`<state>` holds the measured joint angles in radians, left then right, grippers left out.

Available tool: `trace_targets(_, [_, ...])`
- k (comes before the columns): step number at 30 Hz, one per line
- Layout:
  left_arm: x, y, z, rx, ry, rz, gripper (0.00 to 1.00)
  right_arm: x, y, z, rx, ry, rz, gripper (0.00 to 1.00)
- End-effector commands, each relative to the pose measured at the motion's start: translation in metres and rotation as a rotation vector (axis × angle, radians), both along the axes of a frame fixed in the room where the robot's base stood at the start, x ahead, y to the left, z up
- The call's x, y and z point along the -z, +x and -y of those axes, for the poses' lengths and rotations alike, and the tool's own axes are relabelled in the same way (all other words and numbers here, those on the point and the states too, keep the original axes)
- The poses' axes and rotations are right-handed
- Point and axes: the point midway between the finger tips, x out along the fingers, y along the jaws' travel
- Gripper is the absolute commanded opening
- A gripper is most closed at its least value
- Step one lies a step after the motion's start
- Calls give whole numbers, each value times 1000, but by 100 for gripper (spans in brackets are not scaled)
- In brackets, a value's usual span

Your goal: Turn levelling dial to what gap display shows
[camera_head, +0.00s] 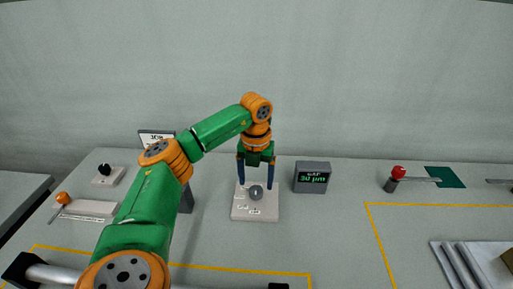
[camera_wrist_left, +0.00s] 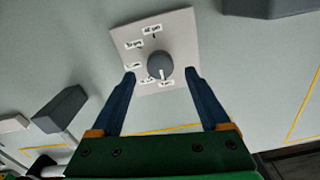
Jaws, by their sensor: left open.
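The levelling dial is a round grey knob (camera_head: 256,192) on a pale square plate (camera_head: 240,213) on the table. In the left wrist view the knob (camera_wrist_left: 159,66) has a white pointer toward the bottom labels of its plate (camera_wrist_left: 178,30). Labels ring the knob; two at the top look like 30 and 40 µm, the lower ones are too small to read. The gap display (camera_head: 312,178) is a grey box with green digits, seemingly 30 µm. My left gripper (camera_head: 255,185) is open above the dial, its blue fingers either side of the knob, apparently without touching it.
A black knob on a plate (camera_head: 105,174) and an orange-tipped lever (camera_head: 63,198) stand at the left. A red-topped post (camera_head: 398,173) stands right of the display. A tray with bars (camera_head: 470,262) is at the lower right. Yellow lines mark the table.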

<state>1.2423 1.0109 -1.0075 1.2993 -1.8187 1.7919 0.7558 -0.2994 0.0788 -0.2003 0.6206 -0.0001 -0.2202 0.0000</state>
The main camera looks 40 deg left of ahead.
Motion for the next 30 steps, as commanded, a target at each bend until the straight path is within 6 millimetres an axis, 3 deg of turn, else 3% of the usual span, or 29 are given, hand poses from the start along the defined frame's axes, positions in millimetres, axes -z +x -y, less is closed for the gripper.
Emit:
trace_targets(6, [30, 0, 0, 1, -1, -2, 80, -4, -2, 4, -1, -6, -5, 70])
trace_targets(13, [33, 0, 0, 1, 0, 1, 80, -4, -2, 4, -1, -6, -4, 70])
trace_targets(14, [33, 0, 0, 1, 0, 1, 77, -4, -2, 4, -1, -6, -4, 70])
trace_targets(22, [33, 0, 0, 1, 0, 1, 4, -4, -1, 0, 1, 0, -2, 70])
trace_targets(23, [33, 0, 0, 1, 0, 1, 0, -4, -1, 0, 1, 1, -2, 70])
trace_targets(30, [32, 0, 0, 23, 0, 1, 0, -5, -1, -1, 2, 2, 0, 70])
